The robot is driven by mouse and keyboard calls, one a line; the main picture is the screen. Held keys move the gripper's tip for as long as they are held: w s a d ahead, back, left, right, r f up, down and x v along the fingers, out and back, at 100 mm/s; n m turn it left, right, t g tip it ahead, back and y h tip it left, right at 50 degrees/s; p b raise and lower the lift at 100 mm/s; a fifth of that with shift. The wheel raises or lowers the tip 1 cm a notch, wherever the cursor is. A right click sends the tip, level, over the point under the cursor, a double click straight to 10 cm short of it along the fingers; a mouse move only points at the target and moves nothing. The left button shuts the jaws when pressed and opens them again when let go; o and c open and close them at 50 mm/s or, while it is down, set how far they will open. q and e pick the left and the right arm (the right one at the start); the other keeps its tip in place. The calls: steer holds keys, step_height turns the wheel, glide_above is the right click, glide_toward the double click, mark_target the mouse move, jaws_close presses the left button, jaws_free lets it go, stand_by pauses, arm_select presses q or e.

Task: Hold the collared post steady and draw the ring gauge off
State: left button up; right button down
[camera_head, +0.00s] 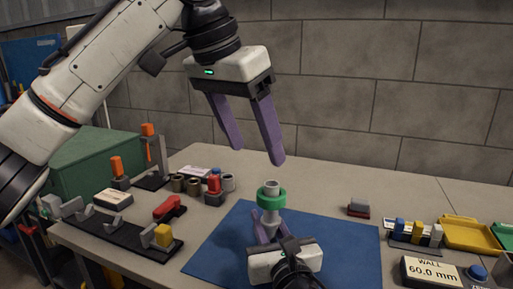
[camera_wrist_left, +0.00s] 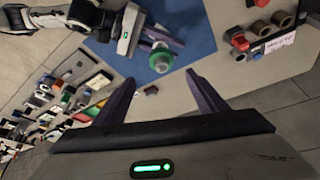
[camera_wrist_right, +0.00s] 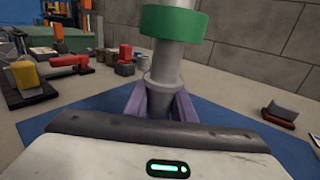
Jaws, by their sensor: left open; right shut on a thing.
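The collared post (camera_head: 271,218) is a grey upright post with a wider collar, standing over the blue mat (camera_head: 225,247). The green ring gauge (camera_head: 271,200) sits around the post near its top, above the collar; the post's tip shows above it. In the right wrist view the ring (camera_wrist_right: 174,23) is clear of the collar (camera_wrist_right: 162,80). My right gripper (camera_head: 265,230) is shut on the post below the collar, its purple fingers on either side. My left gripper (camera_head: 247,156) is open and empty, above the ring, fingers pointing down. In the left wrist view the ring (camera_wrist_left: 160,58) appears beyond the fingertips.
A black rack (camera_head: 115,230) with a yellow block stands at the left, near a red clamp-like tool (camera_head: 169,207) and several small cylinders. At the right are a yellow tray (camera_head: 468,233) and a "WALL 60.0 mm" sign (camera_head: 432,271). The mat around the post looks clear.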

mark_target(269, 185)
arm_select(q)
steer(key=shift+n+y, duration=0.3)
steer(key=shift+n, duration=0.6)
steer(key=x, duration=1.1)
steer(key=shift+w+d+f, duration=0.1)
steer(key=shift+w+d, duration=0.05)
steer(key=shift+d, duration=0.1)
steer(key=c, duration=1)
steer(key=shift+c, duration=1)
step_height(269, 185, up, 12)
arm_select(e)
steer(key=shift+f, duration=0.1)
